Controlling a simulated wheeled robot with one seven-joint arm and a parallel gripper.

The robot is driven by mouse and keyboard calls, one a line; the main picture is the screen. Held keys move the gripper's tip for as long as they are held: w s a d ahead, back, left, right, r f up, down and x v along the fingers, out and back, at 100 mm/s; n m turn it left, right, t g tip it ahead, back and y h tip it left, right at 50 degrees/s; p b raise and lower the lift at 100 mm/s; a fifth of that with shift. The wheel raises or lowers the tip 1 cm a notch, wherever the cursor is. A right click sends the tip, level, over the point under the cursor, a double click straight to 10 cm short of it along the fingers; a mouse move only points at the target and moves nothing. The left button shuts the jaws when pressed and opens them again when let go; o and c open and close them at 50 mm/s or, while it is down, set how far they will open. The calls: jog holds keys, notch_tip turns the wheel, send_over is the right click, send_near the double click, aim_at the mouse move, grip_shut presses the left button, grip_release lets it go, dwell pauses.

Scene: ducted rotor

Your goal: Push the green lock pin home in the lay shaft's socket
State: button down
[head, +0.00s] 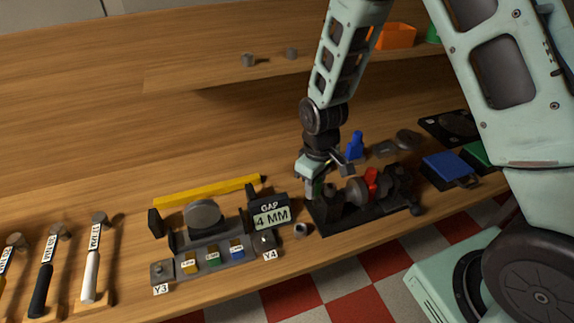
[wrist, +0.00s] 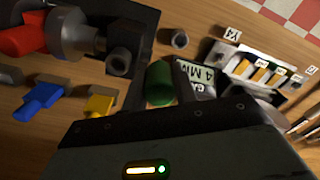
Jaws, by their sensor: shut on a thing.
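My gripper (head: 314,186) is shut on the green lock pin (wrist: 159,83), with its dark body filling the bottom of the wrist view. In the head view, the pin (head: 318,188) shows as a small green patch between the fingers, above the left end of the dark shaft fixture (head: 340,225). The fixture carries a grey shaft disc (head: 357,190) and a red part (head: 371,178). In the wrist view, the pin is beside a dark block with a round hole (wrist: 122,60). I cannot tell which opening is the lay shaft's socket, or whether the pin's lower end touches it.
A sign reading GAP 4 MM (head: 270,213) stands just left of the fixture. A small grey nut (head: 300,230) lies in front. A blue piece (head: 355,145) stands behind, and blue (wrist: 40,97) and yellow (wrist: 100,101) pieces show in the wrist view. Labelled hammers (head: 92,265) lie far left.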

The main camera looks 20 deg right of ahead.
jog(key=w+d+r+p, duration=0.1)
jog(key=d+r+p, duration=0.3)
jog(key=r, duration=0.4)
jog(key=shift+w+d, duration=0.2)
jog(key=shift+d, duration=0.6)
jog(key=shift+f+b, duration=2.05)
jog(key=shift+f, duration=0.75)
jog(key=shift+f, duration=0.1)
jog(key=shift+f+b, duration=1.2)
jog(key=shift+f, duration=0.5)
jog(key=c, duration=1)
grip_release()
jog(key=shift+c, duration=0.2)
jog(key=shift+r, duration=0.1)
